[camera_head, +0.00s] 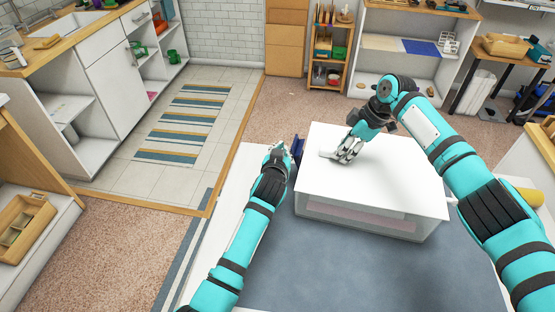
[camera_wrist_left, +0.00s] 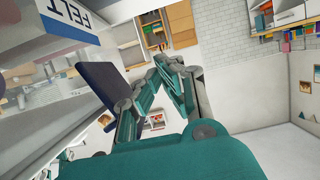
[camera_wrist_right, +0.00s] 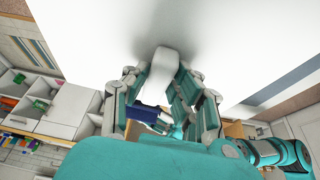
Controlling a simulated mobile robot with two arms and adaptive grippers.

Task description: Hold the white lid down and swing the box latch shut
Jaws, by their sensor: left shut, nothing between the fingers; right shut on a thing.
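The white lid (camera_head: 400,168) lies flat on the see-through box (camera_head: 360,222). My right gripper (camera_head: 340,154) is on the lid near its left side, shut on the lid's white handle (camera_wrist_right: 165,62). The dark blue box latch (camera_head: 299,150) is at the box's left side and sticks out from the wall. It shows as a dark flap in the left wrist view (camera_wrist_left: 105,88) and as a blue piece in the right wrist view (camera_wrist_right: 150,114). My left gripper (camera_head: 284,150) is shut and empty, just left of the latch. I cannot tell whether they touch.
The box stands on a grey-blue mat (camera_head: 370,275) on a white table (camera_head: 238,178). A label reading FELT (camera_wrist_left: 70,14) is on the box. The floor left of the table is open.

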